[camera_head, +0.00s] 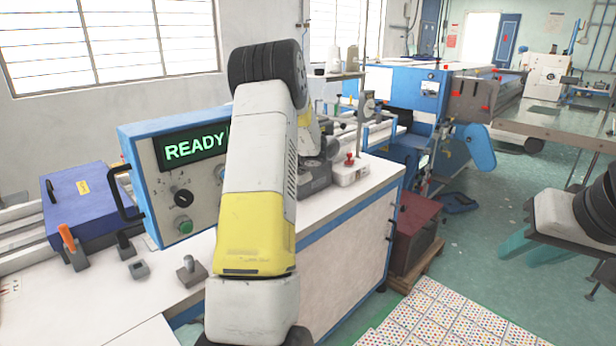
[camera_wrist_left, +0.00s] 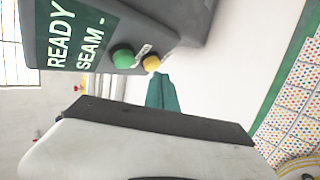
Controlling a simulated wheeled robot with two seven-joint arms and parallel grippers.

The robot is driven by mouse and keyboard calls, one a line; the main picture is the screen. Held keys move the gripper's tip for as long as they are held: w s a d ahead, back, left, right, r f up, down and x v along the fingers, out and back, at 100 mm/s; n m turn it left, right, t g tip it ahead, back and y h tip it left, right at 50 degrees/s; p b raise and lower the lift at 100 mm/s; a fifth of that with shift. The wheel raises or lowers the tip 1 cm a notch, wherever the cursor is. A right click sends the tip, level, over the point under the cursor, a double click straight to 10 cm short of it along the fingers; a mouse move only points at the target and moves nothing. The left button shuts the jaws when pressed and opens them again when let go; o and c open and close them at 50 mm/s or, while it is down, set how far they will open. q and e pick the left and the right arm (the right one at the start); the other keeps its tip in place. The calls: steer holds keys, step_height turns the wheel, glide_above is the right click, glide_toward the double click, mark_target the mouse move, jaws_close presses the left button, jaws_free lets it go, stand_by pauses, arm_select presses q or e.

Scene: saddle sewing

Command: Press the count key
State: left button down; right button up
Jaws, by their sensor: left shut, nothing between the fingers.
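A grey control box with a dark display (camera_wrist_left: 75,35) reading "READY SEAM -" shows in the left wrist view. It carries a green button (camera_wrist_left: 123,59) and a yellow button (camera_wrist_left: 152,63); the small labels beside them are unreadable, so I cannot tell which is the count key. My left gripper (camera_wrist_left: 160,76) is shut and empty, its teal fingertips close to the yellow button; I cannot tell whether they touch. In the head view my left arm hides this gripper and these buttons; "READY" (camera_head: 190,149) shows left of the arm. My right gripper (camera_head: 530,246) is at the far right, fingers apart and empty.
The blue-framed panel has a black knob (camera_head: 183,198) and a green button (camera_head: 184,225). A blue-purple box (camera_head: 85,205) and small metal fixtures stand left on the white bench (camera_head: 80,300). A red emergency button (camera_head: 349,159) sits beyond my arm. Dotted sheets (camera_head: 440,318) lie lower right.

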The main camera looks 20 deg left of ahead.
arm_select(q)
steer(key=shift+s+d, duration=0.2)
steer(key=shift+s, duration=0.2)
steer(key=s, duration=0.1)
steer(key=s+d, duration=0.1)
steer(key=s, duration=0.1)
steer(key=s+d, duration=0.1)
steer(key=shift+s+d, duration=0.15)
steer(key=shift+s, duration=0.05)
stand_by(0.8)
